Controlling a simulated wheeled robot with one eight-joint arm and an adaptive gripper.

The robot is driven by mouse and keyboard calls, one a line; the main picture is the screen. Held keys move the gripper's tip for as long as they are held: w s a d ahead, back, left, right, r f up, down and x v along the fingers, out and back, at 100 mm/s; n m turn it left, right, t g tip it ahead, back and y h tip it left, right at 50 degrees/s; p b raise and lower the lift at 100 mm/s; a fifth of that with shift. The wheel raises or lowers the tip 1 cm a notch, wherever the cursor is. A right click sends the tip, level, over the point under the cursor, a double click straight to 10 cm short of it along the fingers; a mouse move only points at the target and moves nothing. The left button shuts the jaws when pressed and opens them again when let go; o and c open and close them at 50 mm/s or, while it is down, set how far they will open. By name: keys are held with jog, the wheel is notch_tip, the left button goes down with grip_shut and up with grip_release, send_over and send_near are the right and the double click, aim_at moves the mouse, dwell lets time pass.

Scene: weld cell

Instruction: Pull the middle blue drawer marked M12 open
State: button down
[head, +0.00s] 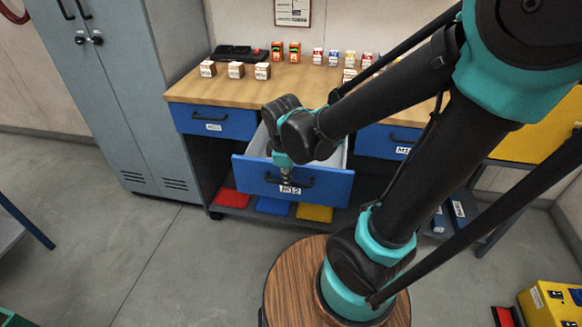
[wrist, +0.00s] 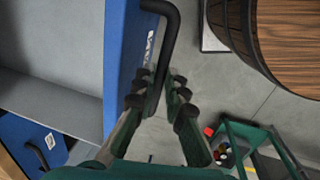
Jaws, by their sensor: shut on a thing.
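The blue M12 drawer (head: 325,186) is the middle one under the wooden workbench. It stands well out from the bench, with part of its pale inside visible behind the front. Its dark bar handle (head: 301,183) runs across the front above the M12 label. My gripper (head: 286,175) is at the left part of the handle and is shut on it. In the wrist view the handle (wrist: 170,35) passes between the fingers of my gripper (wrist: 160,90), beside the blue drawer front (wrist: 120,65). My arm hides part of the drawer.
Blue drawers flank it on the left (head: 212,122) and right (head: 385,141), both shut. The workbench top (head: 295,80) carries several small boxes. A grey cabinet (head: 110,90) stands left. Red, blue and yellow items lie on the shelf below.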

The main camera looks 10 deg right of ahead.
jog(key=shift+s+a, duration=0.25)
jog(key=shift+s, duration=0.2)
jog(key=c, duration=1.9)
grip_release()
jog(key=shift+o, duration=0.2)
jog(key=shift+r, duration=0.1)
jog(key=shift+r, duration=0.1)
notch_tip(320, 180, up, 12)
jog(key=s, duration=0.2)
jog(key=shift+a+f, duration=0.25)
jog(key=shift+a, duration=0.05)
jog(key=shift+s, duration=0.15)
